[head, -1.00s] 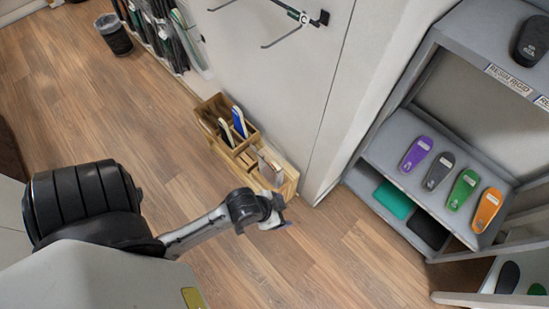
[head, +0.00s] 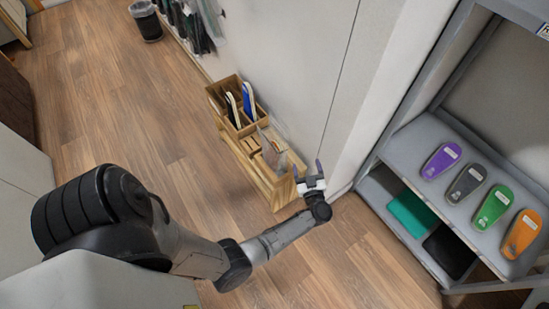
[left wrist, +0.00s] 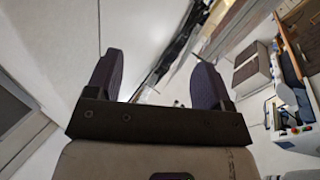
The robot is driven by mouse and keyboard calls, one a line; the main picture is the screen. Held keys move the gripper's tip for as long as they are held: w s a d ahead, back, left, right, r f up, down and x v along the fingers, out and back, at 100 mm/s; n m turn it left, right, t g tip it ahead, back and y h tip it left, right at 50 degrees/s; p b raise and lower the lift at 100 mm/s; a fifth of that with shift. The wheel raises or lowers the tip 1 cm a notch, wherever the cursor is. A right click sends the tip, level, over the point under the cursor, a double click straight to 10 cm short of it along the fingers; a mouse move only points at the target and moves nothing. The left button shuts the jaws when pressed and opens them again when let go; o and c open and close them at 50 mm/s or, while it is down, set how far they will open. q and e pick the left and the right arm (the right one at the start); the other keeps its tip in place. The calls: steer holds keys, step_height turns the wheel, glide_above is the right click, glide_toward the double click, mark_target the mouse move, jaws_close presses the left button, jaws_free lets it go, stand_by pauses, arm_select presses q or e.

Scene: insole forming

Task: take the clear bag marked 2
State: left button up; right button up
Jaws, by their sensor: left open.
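A clear bag (head: 271,150) appears to stand in the front part of a wooden rack (head: 262,182) on the floor against the wall. No number can be read on it. My left gripper (head: 308,172) is open and empty, just right of the rack's near end and apart from the bag. In the left wrist view its two dark purple fingers (left wrist: 156,78) are spread with nothing between them, and no bag can be made out there. My right gripper is not in view.
A blue insole (head: 248,100) and a pale one (head: 232,108) stand in the rack's back compartments. A grey shelf (head: 408,150) with purple, grey, green and orange insoles is at the right. A bin (head: 147,22) stands at the back. The wood floor (head: 130,120) left of the rack is clear.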

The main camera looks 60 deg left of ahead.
mark_target(282, 163)
arm_select(q)
steer(key=s+f+n+g+b, duration=0.2)
steer(key=s+f+n+g, duration=0.15)
steer(key=f+g, duration=0.35)
steer(key=shift+m+g, duration=0.3)
steer(key=shift+m, duration=0.05)
steer(key=a, duration=0.2)
steer(key=s+a+r+b, duration=0.1)
steer(key=a, duration=0.4)
steer(key=shift+s+r+b, duration=0.15)
steer(key=shift+s+b, duration=0.05)
steer(key=shift+b, duration=0.2)
steer(key=shift+a+b, duration=0.25)
steer(key=shift+b, duration=0.05)
steer(key=a+b, duration=0.2)
steer(key=a, duration=0.2)
steer(key=shift+a, duration=0.4)
steer(key=shift+d, duration=0.1)
steer(key=shift+c, duration=0.3)
steer(key=c, duration=0.9)
